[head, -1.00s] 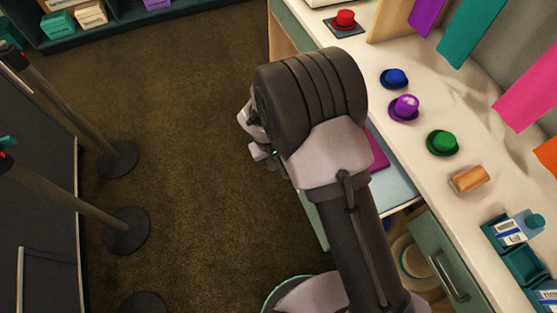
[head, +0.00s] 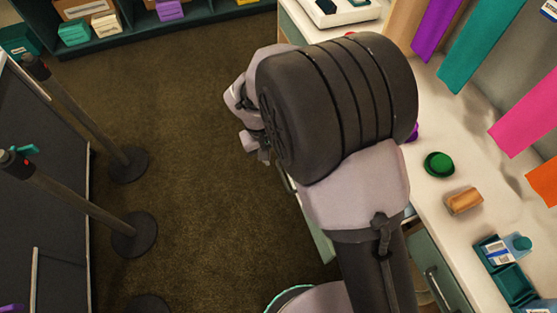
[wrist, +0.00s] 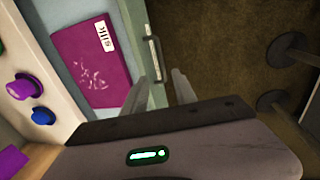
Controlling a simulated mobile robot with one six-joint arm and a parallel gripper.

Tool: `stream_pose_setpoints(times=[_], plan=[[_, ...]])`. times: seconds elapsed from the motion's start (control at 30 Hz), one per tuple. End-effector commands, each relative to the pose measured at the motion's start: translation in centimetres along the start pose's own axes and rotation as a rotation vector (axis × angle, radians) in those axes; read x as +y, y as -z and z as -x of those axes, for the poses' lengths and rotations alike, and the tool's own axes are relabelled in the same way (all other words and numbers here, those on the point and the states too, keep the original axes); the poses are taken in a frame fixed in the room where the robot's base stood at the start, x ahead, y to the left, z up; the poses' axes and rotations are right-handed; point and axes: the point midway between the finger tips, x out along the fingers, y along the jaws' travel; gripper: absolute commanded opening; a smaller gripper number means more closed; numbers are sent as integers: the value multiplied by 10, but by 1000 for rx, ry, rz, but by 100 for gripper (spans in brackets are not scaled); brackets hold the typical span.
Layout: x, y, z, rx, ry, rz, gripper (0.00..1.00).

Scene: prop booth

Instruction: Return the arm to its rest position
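My arm is folded up large in the middle of the head view, with my gripper (head: 262,152) partly showing at its left side over the brown floor. In the wrist view, the two grey fingers of my gripper (wrist: 162,88) stand apart with nothing between them. Below the fingers is an open drawer (wrist: 134,45) with a bar handle. A magenta box (wrist: 92,62) with a white label lies in it. In the head view my arm hides most of this drawer.
The counter (head: 440,205) on the right holds a green hat (head: 438,163), a tan block (head: 463,201) and a teal tray (head: 509,281). Purple (wrist: 25,86) and blue (wrist: 42,115) hats show in the wrist view. Stanchions (head: 130,238) stand left; the floor between is clear.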

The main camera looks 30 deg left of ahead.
Motion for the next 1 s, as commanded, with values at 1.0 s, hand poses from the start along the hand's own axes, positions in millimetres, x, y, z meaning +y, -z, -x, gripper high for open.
stream_pose_setpoints(times=[1.0], plan=[[203, -210, 200, 256, 162, -902, 33]])
